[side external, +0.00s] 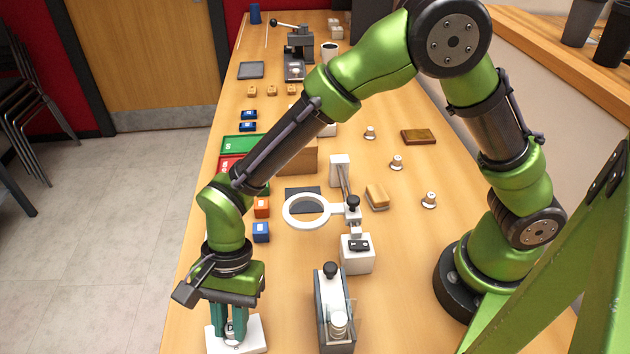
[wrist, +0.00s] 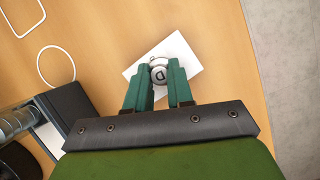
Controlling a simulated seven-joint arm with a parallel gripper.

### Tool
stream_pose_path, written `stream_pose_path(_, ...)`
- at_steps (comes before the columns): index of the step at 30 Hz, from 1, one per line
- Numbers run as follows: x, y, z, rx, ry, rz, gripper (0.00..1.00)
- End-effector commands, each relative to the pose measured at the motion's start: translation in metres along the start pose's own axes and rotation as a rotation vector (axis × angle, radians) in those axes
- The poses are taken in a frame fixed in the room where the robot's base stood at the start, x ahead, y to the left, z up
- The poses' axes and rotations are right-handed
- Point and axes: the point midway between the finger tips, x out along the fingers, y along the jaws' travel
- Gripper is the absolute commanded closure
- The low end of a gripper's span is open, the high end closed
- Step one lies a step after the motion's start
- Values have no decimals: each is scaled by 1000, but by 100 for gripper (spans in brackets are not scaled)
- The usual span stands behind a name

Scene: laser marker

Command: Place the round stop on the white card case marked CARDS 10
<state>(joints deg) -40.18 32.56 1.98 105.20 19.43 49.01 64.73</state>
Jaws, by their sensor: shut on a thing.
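My gripper (side external: 232,328) points down at the near left of the table. In the wrist view, its two green fingers (wrist: 160,72) are shut on a small round grey-and-white piece, the round stop (wrist: 158,73), which has a dark letter like D on top. A flat white rectangular piece (side external: 255,335) lies below it and also shows in the wrist view (wrist: 195,62). The stop is over this white piece; I cannot tell whether they touch. The fingers partly hide both. No CARDS 10 marking is readable on the white piece.
A grey device with a black knob (side external: 331,270) stands just right of my gripper. Behind it are a white box (side external: 357,256) and a white ring magnifier (side external: 306,211). Blue (side external: 261,232) and orange (side external: 262,207) cubes stand farther back. The table's left edge is close.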

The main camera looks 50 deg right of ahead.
Motion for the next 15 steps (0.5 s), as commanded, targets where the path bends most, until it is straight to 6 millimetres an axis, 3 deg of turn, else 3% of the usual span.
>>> stream_pose_path(2,2,0,-1,0,0,0,100)
stream_pose_path(3,3,0,-1,-1,0,0,77)
stream_pose_path(8,3,0,-1,0,0,0,53)
stream_pose_path(15,2,0,-1,0,0,0,53)
